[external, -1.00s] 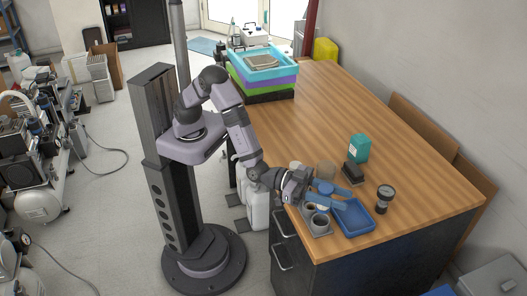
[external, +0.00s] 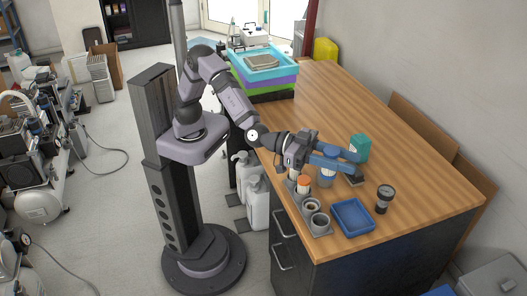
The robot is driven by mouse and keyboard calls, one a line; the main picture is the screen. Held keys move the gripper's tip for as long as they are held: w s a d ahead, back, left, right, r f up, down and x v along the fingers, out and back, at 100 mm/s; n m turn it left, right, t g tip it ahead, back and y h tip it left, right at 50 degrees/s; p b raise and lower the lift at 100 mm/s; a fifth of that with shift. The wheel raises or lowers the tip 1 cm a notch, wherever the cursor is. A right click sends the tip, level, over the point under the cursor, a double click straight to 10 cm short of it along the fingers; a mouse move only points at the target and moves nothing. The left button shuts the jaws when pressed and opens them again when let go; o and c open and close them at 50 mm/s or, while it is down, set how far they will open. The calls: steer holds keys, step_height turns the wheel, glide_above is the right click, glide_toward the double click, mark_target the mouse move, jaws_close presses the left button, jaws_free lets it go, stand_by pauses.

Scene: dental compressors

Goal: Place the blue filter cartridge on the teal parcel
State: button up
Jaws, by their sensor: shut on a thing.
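The teal parcel (external: 362,146), a small upright box with a pale label, stands on the wooden bench right of centre. My gripper (external: 352,162) has long blue fingers and points right, its tips overlapping the parcel's lower left in the picture. It is shut on what looks like the blue filter cartridge (external: 326,179), a pale cylinder with blue on it, showing below the fingers. The fingers hide the cartridge's upper part. I cannot tell how high it is above the bench.
A grey holder (external: 322,235) with cups and an orange-topped cylinder (external: 303,184) lies along the bench's near left edge. An empty blue tray (external: 352,217) and a dark cylinder (external: 384,199) stand in front. A dark block (external: 355,181) is partly hidden. The bench behind the parcel is clear.

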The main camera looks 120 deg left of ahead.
steer(key=w+a+r+n+y, duration=0.1)
steer(key=a+y, duration=0.1)
steer(key=a, duration=1.1)
steer(key=a+r+n+g+y, duration=0.1)
steer(key=a+n+y, duration=0.15)
steer(key=a, duration=1.05)
steer(key=w+a+r+n+y, duration=0.1)
steer(key=a+y, duration=0.1)
steer(key=a, duration=1.1)
step_height(320, 180, down, 15)
steer(key=p, duration=0.2)
steer(key=shift+s+a, duration=0.15)
steer(key=shift+a, duration=0.25)
steer(key=shift+f, duration=0.2)
steer(key=o, duration=1.1)
steer(key=shift+r, duration=0.1)
